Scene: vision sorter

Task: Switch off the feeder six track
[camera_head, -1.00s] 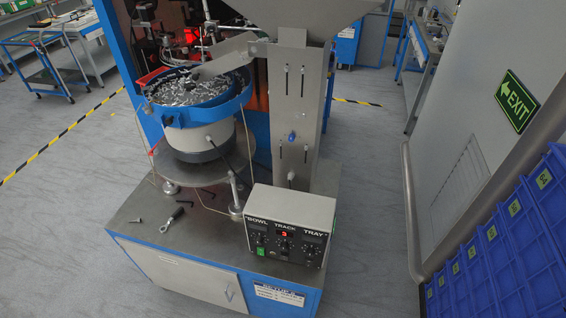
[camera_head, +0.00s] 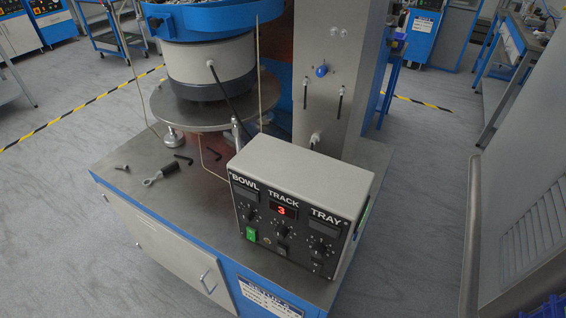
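A grey control box (camera_head: 310,165) with a black front panel stands on the feeder cabinet. Its panel is labelled BOWL, TRACK and TRAY from left to right. The track display (camera_head: 282,211) in the middle glows with a red 3. Below it are a track knob (camera_head: 277,231) and a small dark switch (camera_head: 282,251), whose position I cannot make out. A green switch (camera_head: 251,233) is at the lower left, under BOWL. The tray knob (camera_head: 320,246) is at the right. Neither of my grippers is in view.
The metal cabinet top (camera_head: 110,185) carries an eye bolt (camera_head: 160,172) and hex keys. The blue bowl feeder (camera_head: 210,20) stands behind, beside a metal column (camera_head: 335,60). A sign (camera_head: 270,298) is on the cabinet front, its text unreadable. Floor is clear at left and right.

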